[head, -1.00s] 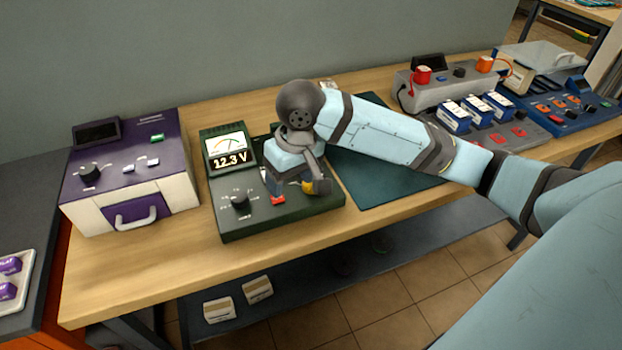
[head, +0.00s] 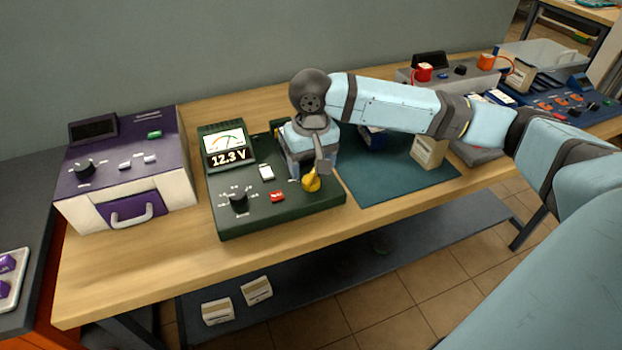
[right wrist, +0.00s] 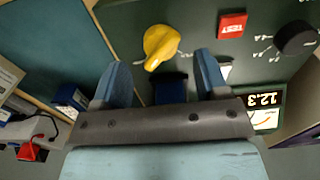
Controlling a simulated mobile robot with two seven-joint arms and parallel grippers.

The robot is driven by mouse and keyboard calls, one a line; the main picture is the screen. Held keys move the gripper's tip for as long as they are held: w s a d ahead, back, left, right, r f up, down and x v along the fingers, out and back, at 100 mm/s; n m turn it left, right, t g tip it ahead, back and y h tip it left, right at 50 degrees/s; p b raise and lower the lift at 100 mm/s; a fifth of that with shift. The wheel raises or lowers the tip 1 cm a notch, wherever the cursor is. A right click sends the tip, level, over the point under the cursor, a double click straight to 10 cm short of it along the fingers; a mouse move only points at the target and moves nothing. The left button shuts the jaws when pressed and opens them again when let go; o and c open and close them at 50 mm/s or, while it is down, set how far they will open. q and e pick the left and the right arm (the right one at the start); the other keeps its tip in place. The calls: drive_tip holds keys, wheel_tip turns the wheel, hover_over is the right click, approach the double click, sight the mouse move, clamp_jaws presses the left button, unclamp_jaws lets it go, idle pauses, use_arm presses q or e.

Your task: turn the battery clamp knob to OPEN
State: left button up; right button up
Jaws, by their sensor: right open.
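The yellow clamp knob (head: 311,182) is at the front right of the dark green tester (head: 230,226). In the right wrist view the knob (right wrist: 160,45) has its long grip slanting, and its position marks cannot be read. My right gripper (right wrist: 161,60) is open, its two blue fingers apart, with the knob just beyond the tips and nothing visibly gripped. In the head view it hangs over the tester's right part, hiding the area behind the knob. A dark blue block (right wrist: 170,88) shows between the fingers; I cannot tell what holds it. My left gripper is not in view.
The tester also has a red button (head: 277,196), a black dial (head: 238,199) and a 12.3 V display (head: 228,158). A purple-topped unit (head: 130,170) stands left. A teal mat (head: 400,188) lies right, under my arm, with a beige box (head: 429,151) on it.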

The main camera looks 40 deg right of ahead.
sight(311, 175)
drive_tip(key=shift+f, duration=1.9)
